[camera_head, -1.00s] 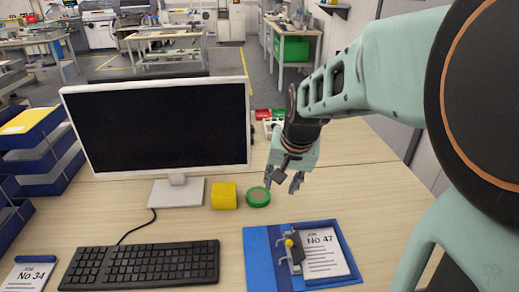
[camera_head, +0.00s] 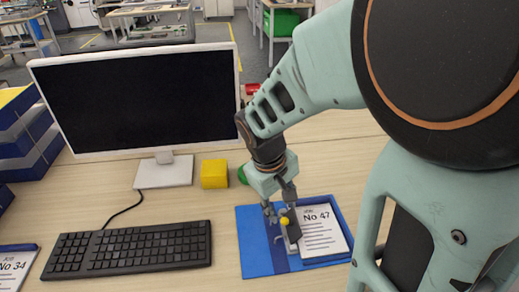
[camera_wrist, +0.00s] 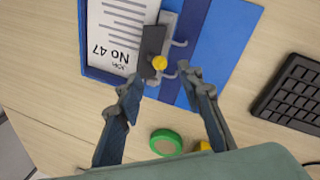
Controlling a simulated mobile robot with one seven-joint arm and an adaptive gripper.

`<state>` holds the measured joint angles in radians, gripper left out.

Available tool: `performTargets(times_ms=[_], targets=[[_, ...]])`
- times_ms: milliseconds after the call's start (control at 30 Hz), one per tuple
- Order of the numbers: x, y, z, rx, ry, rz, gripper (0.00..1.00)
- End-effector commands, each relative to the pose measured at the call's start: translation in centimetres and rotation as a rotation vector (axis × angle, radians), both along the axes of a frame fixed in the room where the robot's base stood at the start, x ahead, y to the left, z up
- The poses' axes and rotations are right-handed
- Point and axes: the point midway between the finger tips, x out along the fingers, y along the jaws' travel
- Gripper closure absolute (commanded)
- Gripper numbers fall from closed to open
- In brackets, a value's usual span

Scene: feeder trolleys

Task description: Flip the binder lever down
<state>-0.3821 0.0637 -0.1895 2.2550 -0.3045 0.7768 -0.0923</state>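The open blue binder (camera_head: 256,262) lies on the desk, with a white sheet marked No 47 (camera_head: 318,232) on its right side. Its dark metal clip with curved rings (camera_head: 292,231) runs along the spine and carries a lever with a yellow knob (camera_head: 285,221). In the wrist view the yellow knob (camera_wrist: 159,63) lies just beyond and between my fingertips. My gripper (camera_head: 279,208) points down over the binder's far edge, close to the knob. Its fingers (camera_wrist: 158,80) are apart and hold nothing. Contact with the lever cannot be made out.
A black keyboard (camera_head: 130,247) lies left of the binder. A monitor (camera_head: 140,98) stands behind it. A yellow block (camera_head: 214,174) and a green tape roll (camera_wrist: 165,142) sit beyond the binder. Blue trays (camera_head: 30,145) and a No 34 sheet (camera_head: 12,265) are at the left.

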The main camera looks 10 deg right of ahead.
Motion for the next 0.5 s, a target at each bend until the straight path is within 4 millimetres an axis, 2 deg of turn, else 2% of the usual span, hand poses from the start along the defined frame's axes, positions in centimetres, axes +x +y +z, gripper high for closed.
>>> performTargets(times_ms=[33,200,333,500], targets=[[0.1,-0.2,-1.4,0.0,0.001,0.0,0.66],[0.3,-0.7,-3.6,0.0,0.0,-0.002,0.66],[0.5,-0.9,-4.9,0.0,0.0,-0.002,0.66],[0.6,-1.1,-5.5,0.0,0.0,-0.001,0.66]])
